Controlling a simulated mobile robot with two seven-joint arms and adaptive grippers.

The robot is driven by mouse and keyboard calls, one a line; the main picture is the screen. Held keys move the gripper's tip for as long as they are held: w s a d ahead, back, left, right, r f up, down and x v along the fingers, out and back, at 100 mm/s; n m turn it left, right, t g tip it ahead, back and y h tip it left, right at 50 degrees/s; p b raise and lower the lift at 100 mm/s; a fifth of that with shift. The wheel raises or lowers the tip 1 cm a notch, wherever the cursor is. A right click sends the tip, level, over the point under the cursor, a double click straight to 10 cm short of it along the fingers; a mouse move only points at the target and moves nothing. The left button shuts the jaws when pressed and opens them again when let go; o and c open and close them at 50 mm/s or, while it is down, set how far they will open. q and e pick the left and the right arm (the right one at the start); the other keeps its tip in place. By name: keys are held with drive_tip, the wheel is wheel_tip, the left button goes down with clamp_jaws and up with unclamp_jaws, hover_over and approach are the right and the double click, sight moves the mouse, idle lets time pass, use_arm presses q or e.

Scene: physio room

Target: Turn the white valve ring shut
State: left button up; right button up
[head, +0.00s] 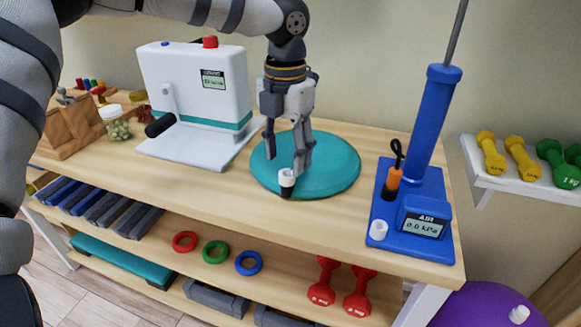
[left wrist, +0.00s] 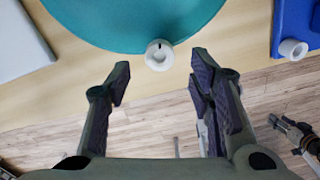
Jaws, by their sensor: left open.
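The white valve ring (head: 287,178) sits at the front edge of the round teal cushion (head: 335,165) on the table, with a dark part below it. In the left wrist view the ring (left wrist: 159,55) shows a short dark mark on its rim. My left gripper (head: 284,158) is open, pointing down over the cushion's front. In the left wrist view its fingertips (left wrist: 160,66) stand apart on either side of the ring, with visible gaps. Contact is not visible. A grey jointed part at that view's right edge looks like my right gripper (left wrist: 298,138); its jaw state is unclear.
A blue pump (head: 415,150) with a gauge and another white ring (head: 378,230) stands right of the cushion. A white crank box (head: 195,90) stands to the left. Coloured rings and red dumbbells (head: 322,285) lie on the shelf below.

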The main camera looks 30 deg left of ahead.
sight(287, 170)
use_arm(q)
wheel_tip(287, 170, down, 4)
drive_tip(key=shift+f, duration=0.1)
use_arm(e)
drive_tip(key=shift+s+f, duration=0.1)
drive_tip(key=shift+f, duration=0.05)
use_arm(q)
clamp_jaws()
drive_tip(key=shift+m, duration=0.3)
use_arm(e)
drive_tip(key=shift+w, duration=0.2)
use_arm(q)
drive_tip(key=m, duration=0.1)
drive_tip(key=m+p, duration=0.1)
drive_tip(key=shift+r+m, duration=0.2)
drive_tip(key=shift+m, duration=0.1)
drive_tip(key=shift+f+m, duration=0.15)
drive_tip(key=shift+m, duration=2.05)
use_arm(e)
drive_tip(key=shift+w+r+t, duration=0.4)
drive_tip(key=shift+w+r, duration=0.45)
drive_tip(key=shift+r, duration=0.15)
